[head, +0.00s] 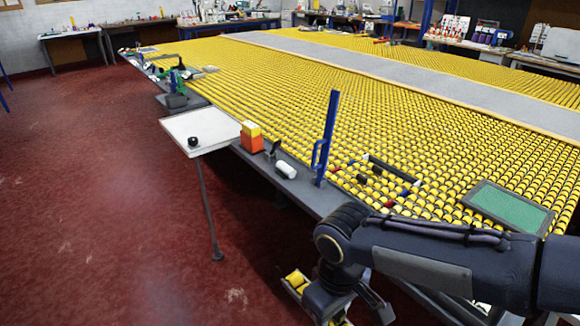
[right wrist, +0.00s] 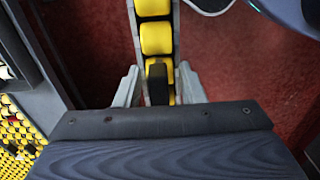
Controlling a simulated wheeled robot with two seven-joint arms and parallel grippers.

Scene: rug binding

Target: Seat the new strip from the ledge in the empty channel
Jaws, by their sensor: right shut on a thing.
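The strip, a grey rail carrying several yellow rollers, shows below the table edge in the head view (head: 296,281). It also runs up the middle of the right wrist view (right wrist: 156,38). My right gripper (right wrist: 159,86) is shut on it, one finger on each side, above the red floor. In the head view this gripper (head: 335,305) is partly cut off by the bottom edge. Dark bars with red and blue bits (head: 380,180) lie among the table's rollers; I cannot tell whether the empty channel is there. My left gripper is not in view.
The wide table of yellow rollers (head: 300,95) has a grey front ledge (head: 270,172). A blue upright post (head: 328,140), a white cylinder (head: 286,169) and an orange and yellow block (head: 252,137) stand along it. A green panel (head: 508,207) lies at right. A white side stand (head: 205,128) juts out.

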